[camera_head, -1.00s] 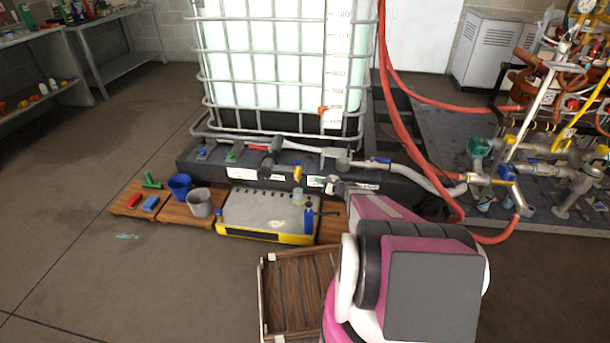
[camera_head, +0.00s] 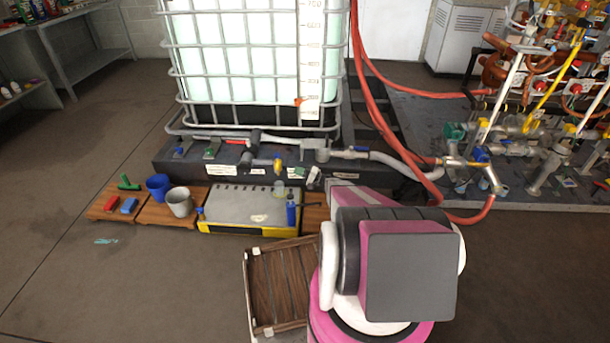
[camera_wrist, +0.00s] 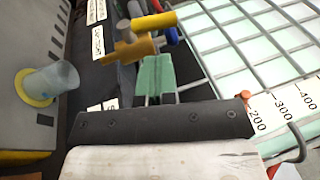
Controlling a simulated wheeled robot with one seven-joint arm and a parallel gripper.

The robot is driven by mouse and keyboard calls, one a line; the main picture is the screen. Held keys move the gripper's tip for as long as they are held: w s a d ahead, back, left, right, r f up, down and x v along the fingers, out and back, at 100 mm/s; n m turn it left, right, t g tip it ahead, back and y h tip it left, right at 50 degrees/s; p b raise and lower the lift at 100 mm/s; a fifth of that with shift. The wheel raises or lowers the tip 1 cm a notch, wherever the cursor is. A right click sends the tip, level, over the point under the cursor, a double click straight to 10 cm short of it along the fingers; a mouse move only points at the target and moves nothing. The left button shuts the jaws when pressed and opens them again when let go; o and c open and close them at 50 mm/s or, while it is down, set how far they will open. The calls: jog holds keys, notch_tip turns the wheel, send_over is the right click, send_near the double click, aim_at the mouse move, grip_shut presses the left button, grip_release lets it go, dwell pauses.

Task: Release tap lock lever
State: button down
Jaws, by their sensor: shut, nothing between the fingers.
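The yellow tap (camera_head: 277,166) is on the front face of the dark base under the white tank. In the wrist view its bright yellow bar (camera_wrist: 154,21) lies across the top, with a darker orange body (camera_wrist: 128,50) and a blue part (camera_wrist: 172,36) beside it. I cannot tell which of these is the lock lever. My gripper (camera_wrist: 155,60) is shut and empty, its pale green fingers pointing at the tap. The tips are very close to the orange body; I cannot tell whether they touch. In the head view my gripper (camera_head: 314,177) is right of the tap, partly hidden by my arm.
A translucent cup (camera_wrist: 50,80) on a yellow ring stands below the tap on the grey-topped yellow case (camera_head: 240,205). A blue bottle (camera_head: 291,210) stands there too. A wooden crate (camera_head: 275,285) is on the floor. A red hose (camera_head: 385,140) hangs at right.

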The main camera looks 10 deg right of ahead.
aim_at(278, 165)
jog(key=x, duration=0.7)
jog(key=shift+a, duration=0.2)
jog(key=shift+w, duration=0.1)
jog(key=shift+w+a+r+g+h, duration=0.2)
jog(key=shift+a+r+g+h, duration=0.3)
jog(key=shift+a+r+h, duration=0.1)
